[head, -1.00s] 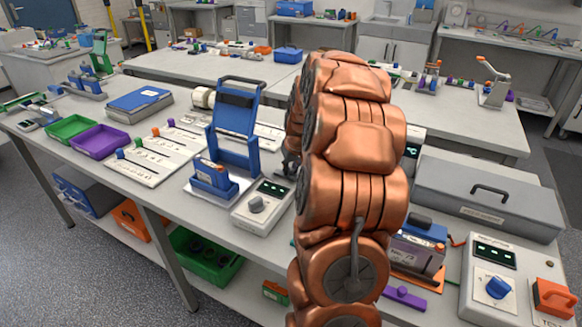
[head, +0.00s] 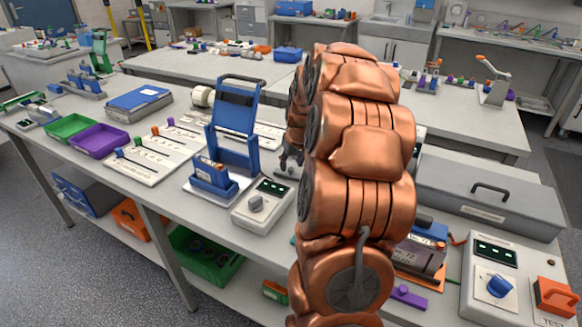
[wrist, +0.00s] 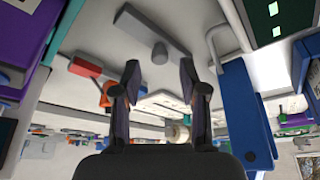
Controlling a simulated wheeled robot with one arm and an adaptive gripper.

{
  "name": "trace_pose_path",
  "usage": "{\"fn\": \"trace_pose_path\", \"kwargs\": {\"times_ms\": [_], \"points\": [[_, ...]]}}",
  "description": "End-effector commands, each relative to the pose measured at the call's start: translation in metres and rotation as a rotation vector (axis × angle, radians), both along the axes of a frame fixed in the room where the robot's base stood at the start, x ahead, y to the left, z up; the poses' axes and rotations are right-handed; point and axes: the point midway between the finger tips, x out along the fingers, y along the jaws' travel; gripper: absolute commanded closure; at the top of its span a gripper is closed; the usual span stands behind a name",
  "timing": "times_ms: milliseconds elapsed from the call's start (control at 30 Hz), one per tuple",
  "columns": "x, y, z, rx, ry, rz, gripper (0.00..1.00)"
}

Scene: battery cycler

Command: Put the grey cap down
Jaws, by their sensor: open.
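In the wrist view a small grey cap (wrist: 160,52) stands on a grey strip-like plate (wrist: 135,22) on the pale worktop. It is just beyond and between my fingertips, with no finger seen touching it. My gripper (wrist: 159,70) is open, with its two dark fingers well apart. In the head view my gripper (head: 290,160) shows only partly beside my copper-coloured arm, right of the blue upright stand (head: 233,125). The cap is hidden there behind my arm.
In the wrist view a red block (wrist: 85,67) and an orange part (wrist: 106,94) lie left of the fingers, and a blue stand (wrist: 240,110) rises close on the right. In the head view a meter box (head: 262,205) stands near the front edge.

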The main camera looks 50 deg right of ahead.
Motion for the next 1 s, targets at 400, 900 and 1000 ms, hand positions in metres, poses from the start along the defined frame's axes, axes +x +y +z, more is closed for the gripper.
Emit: {"fn": "trace_pose_path", "kwargs": {"times_ms": [400,900,1000], "points": [[-0.024,0.011,0.067,-0.006,-0.006,0.0,0.57],[-0.032,0.022,0.088,0.002,0.001,0.007,0.57],[-0.032,0.051,0.086,0.018,0.021,0.04,0.57]]}}
